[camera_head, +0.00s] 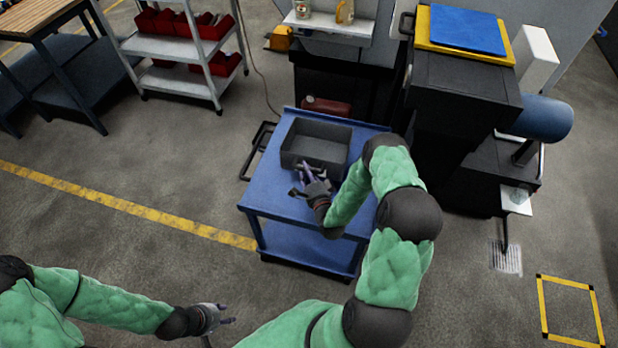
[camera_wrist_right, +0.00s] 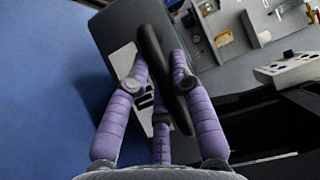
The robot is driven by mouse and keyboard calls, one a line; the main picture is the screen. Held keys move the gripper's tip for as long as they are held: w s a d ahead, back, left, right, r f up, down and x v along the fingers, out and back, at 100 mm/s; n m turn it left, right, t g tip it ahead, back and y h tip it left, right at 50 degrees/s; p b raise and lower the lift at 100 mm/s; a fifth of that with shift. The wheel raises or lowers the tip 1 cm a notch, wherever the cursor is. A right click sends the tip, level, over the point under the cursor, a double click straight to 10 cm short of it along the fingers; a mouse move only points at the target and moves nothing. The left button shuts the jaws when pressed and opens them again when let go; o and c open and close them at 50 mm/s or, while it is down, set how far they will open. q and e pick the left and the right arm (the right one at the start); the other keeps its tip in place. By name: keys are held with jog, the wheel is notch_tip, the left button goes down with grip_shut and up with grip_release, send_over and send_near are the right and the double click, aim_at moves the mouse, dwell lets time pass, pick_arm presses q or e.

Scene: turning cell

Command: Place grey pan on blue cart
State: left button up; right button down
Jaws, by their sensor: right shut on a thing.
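The grey pan (camera_head: 317,142) is a dark grey open box. It is over the top of the blue cart (camera_head: 268,185), toward its back, and looks level; I cannot tell whether its base bears fully on the cart. My right gripper (camera_head: 310,172) is shut on the pan's near wall. In the right wrist view, the fingers (camera_wrist_right: 158,80) lie on both sides of the pan's dark rim (camera_wrist_right: 165,85), with the blue cart top (camera_wrist_right: 45,90) to the left. My left gripper (camera_head: 228,314) is open and empty, low over the floor, away from the cart.
A dark machine with a blue-topped box (camera_head: 467,30) stands right of the cart. A red container (camera_head: 327,106) is just behind the cart. A shelf rack with red bins (camera_head: 180,45) and a wooden bench (camera_head: 40,17) stand at back left. The floor left of the cart is clear.

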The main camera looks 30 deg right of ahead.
jog(key=w+d+f+b, duration=0.1)
jog(key=f, duration=0.1)
jog(key=d+f+b, duration=0.1)
jog(key=f, duration=0.2)
jog(key=w+d+f+b, duration=0.1)
jog(key=f, duration=0.2)
jog(key=shift+w+f, duration=0.15)
jog(key=shift+w, duration=0.15)
jog(key=c, duration=1.1)
grip_release()
jog(key=shift+a, duration=0.1)
jog(key=shift+s, duration=0.1)
jog(key=p+v, duration=0.2)
jog(key=v, duration=0.9)
jog(key=shift+s+a, duration=0.1)
jog(key=shift+s, duration=0.3)
